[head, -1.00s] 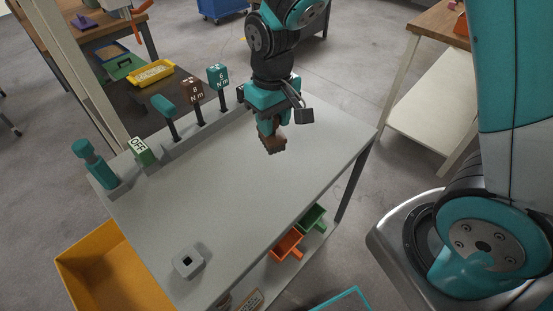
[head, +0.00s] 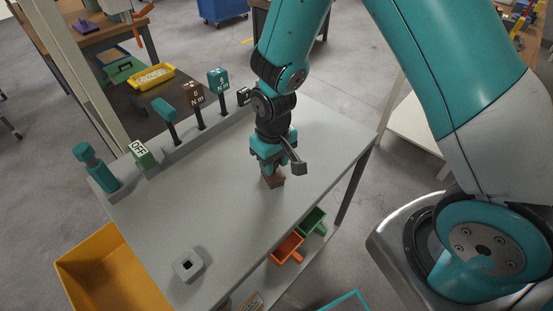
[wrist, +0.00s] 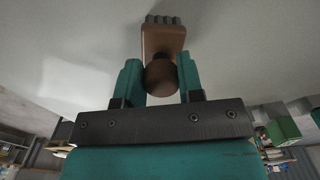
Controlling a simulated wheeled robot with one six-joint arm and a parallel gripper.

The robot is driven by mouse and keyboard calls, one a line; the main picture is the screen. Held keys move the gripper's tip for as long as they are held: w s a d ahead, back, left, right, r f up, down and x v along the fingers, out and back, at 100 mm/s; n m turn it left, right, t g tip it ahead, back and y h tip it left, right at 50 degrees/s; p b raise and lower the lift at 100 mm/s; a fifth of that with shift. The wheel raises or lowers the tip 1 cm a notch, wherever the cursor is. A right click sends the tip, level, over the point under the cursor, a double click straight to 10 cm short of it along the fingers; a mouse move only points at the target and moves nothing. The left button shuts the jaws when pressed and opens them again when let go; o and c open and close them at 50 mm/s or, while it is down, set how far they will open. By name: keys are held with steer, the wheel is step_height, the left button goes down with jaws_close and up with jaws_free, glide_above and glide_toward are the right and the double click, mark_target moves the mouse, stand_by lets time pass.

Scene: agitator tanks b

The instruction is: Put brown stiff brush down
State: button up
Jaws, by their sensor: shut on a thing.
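The brown stiff brush (head: 276,181) is at the grey table top (head: 205,215), below my gripper (head: 268,168) in the head view. In the wrist view my gripper (wrist: 160,80) has its two teal fingers on either side of the brush's round brown knob (wrist: 160,77). The brush's brown block (wrist: 163,40) and dark bristles (wrist: 163,19) point away from the gripper toward the grey surface. I cannot tell for certain whether the bristles touch the table. Part of the brush is hidden by the gripper in the head view.
Black-stemmed tools with teal and brown heads (head: 192,92) stand along the table's back edge, beside a green OFF block (head: 142,153) and a teal figure-like part (head: 95,165). A grey square socket (head: 188,265) sits at the front left. The middle of the table is clear.

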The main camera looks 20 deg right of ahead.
steer(key=shift+f, duration=0.2)
steer(key=o, duration=0.8)
steer(key=shift+r, duration=0.1)
steer(key=shift+r, duration=0.1)
step_height(320, 180, up, 14)
steer(key=f, duration=0.1)
steer(key=s+a+r+n+y, duration=0.1)
steer(key=s+r, duration=0.3)
steer(key=s, duration=0.2)
steer(key=s+a+r+n+y, duration=0.1)
steer(key=s+r, duration=0.2)
steer(key=s, duration=0.2)
steer(key=s+a+r+n+y, duration=0.2)
steer(key=s+r, duration=0.2)
steer(key=s, duration=0.2)
steer(key=shift+s+r, duration=0.3)
steer(key=shift+s, duration=0.05)
